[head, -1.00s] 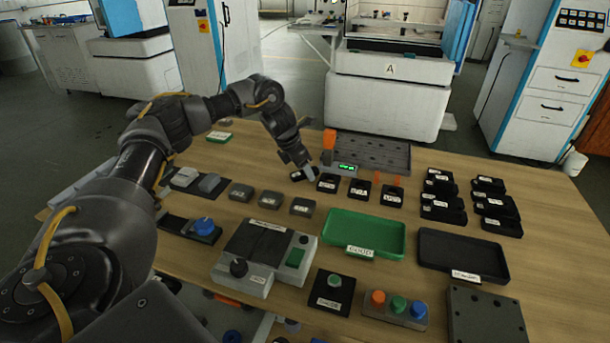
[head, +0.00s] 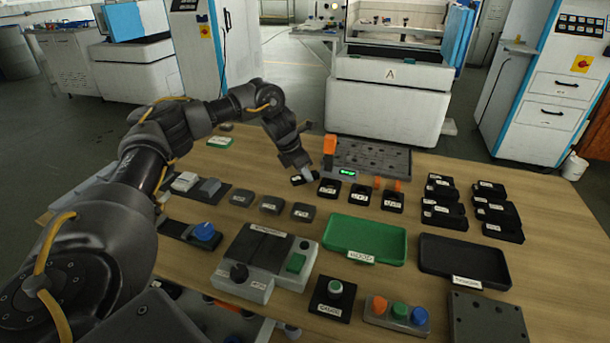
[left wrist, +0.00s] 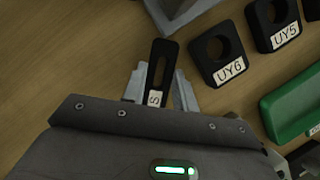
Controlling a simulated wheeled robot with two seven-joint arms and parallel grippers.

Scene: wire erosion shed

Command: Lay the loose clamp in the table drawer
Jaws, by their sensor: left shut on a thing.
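The loose clamp is a flat black slotted piece with a white label. It shows in the left wrist view (left wrist: 153,58), between the two light-grey fingers of my left gripper (left wrist: 160,88), which is shut on it. In the head view the clamp (head: 297,180) is a small dark shape under my left gripper (head: 306,174), left of the row of black labelled blocks. It is at or just above the wooden top; I cannot tell which. My right gripper is not in view. I cannot make out the table drawer; the table's front below the top is mostly hidden by my arm.
Black labelled blocks (head: 329,188) stand close right of the gripper, with an orange-topped piece (head: 330,146) behind. A green tray (head: 364,262) and a black tray (head: 464,281) lie farther right. Grey blocks (head: 270,206) and a control box (head: 245,288) stand nearer. Bare wood lies behind left.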

